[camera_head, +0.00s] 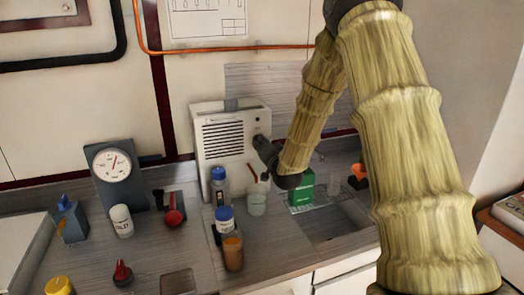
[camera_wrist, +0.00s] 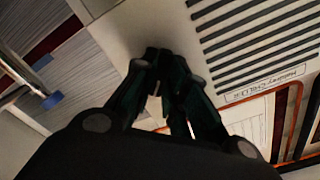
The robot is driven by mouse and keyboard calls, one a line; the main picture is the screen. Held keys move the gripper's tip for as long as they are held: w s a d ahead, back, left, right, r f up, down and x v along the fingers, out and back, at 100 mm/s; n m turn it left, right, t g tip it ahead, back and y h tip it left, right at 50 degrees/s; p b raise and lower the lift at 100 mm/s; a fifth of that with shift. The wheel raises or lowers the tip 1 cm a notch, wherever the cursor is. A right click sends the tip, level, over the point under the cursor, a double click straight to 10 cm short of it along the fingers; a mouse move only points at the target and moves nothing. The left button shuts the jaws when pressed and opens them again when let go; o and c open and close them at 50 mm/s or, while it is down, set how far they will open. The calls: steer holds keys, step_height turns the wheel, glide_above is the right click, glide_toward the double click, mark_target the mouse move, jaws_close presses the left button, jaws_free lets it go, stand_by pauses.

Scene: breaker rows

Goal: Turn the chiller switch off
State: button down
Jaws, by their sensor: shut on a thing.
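The chiller is a white box with dark vent slots (camera_head: 222,140), standing at the back of the bench in the head view. Its slotted front and a label, upside down and hard to read, fill the upper right of the wrist view (camera_wrist: 245,70). My gripper (camera_head: 259,141) is at the right part of the chiller's front. In the wrist view its two dark fingers (camera_wrist: 158,60) come together against the white panel, shut on a small part. The switch is mostly hidden by the fingers, and its position cannot be told.
Bottles with blue caps (camera_head: 219,186), a cup (camera_head: 256,200) and a green box (camera_head: 302,190) stand on the bench below my gripper. A gauge (camera_head: 114,166) and a red-handled item (camera_head: 173,215) are to the left. An orange pipe runs along the wall.

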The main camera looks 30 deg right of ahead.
steer(key=n+b, duration=0.1)
steer(key=n, duration=0.2)
steer(key=n+b, duration=0.1)
steer(key=shift+f+n+b, duration=0.3)
steer(key=shift+b, duration=0.05)
steer(key=shift+n+b, duration=1.05)
steer(key=shift+n, duration=0.85)
steer(key=shift+s, duration=0.1)
steer(key=c, duration=1.4)
jaws_free()
steer(key=shift+r, duration=0.1)
steer(key=shift+c, duration=0.2)
steer(key=shift+r, duration=0.1)
steer(key=v, duration=1.2)
